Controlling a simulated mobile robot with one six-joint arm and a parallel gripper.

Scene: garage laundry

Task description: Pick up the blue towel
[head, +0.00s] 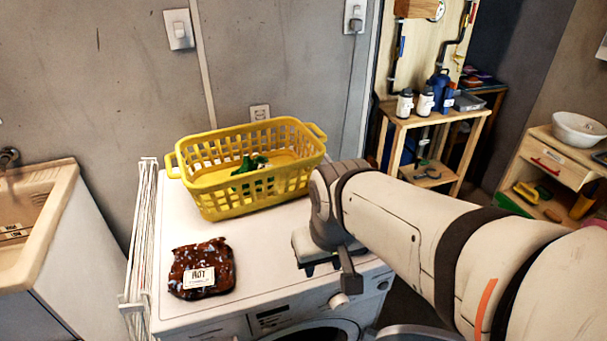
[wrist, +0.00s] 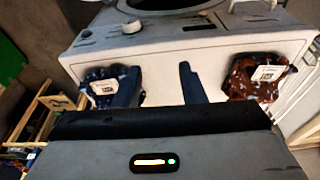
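The blue towel (wrist: 100,88) is a dark blue folded bundle with a white label, at the left in the wrist view. It lies on top of the white washing machine (head: 270,235). My gripper (wrist: 158,78) is open, its two fingers apart with only bare machine top between them. The left finger overlaps the right edge of the towel in the picture; I cannot tell whether they touch. In the head view my gripper (head: 328,268) hangs over the machine's front right part, and my arm hides the blue towel there.
A brown towel (head: 202,276) with a white label lies at the machine's front left. A yellow basket (head: 225,203) with a green item stands at the back. A drying rack (head: 142,230) flanks the left side. The machine top's middle is clear.

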